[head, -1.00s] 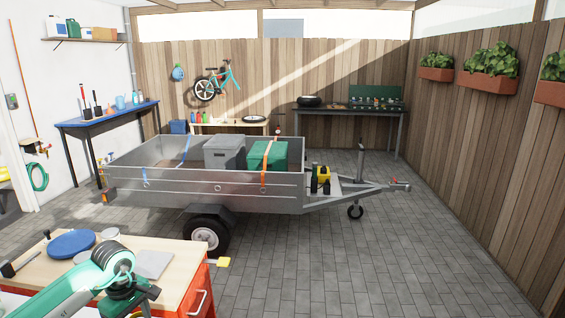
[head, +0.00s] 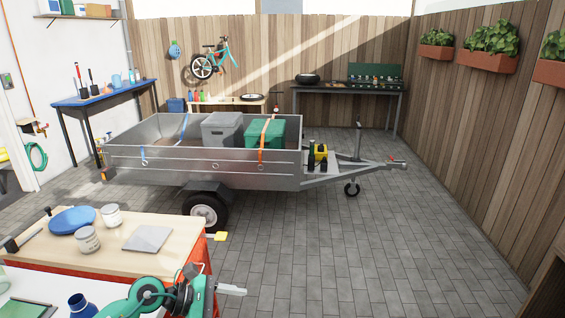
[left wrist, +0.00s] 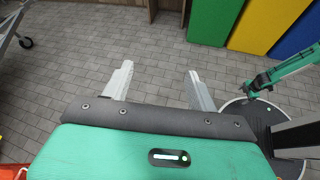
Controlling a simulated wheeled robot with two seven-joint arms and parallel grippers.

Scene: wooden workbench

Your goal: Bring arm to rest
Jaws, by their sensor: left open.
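My left gripper (head: 232,290) is low in the head view, just past the right front corner of the wooden-topped workbench (head: 165,262). Its pale fingers point right, over the paving. In the left wrist view the left gripper (left wrist: 160,85) has its two fingers spread wide with only grey paving between them. Nothing is held. A teal arm link of mine shows at the right of that view above my round dark base.
A metal trailer (head: 235,167) with a grey box and green box stands beyond. Green, yellow and blue panels (left wrist: 262,25) stand at the wrist view's top. Paving right is clear.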

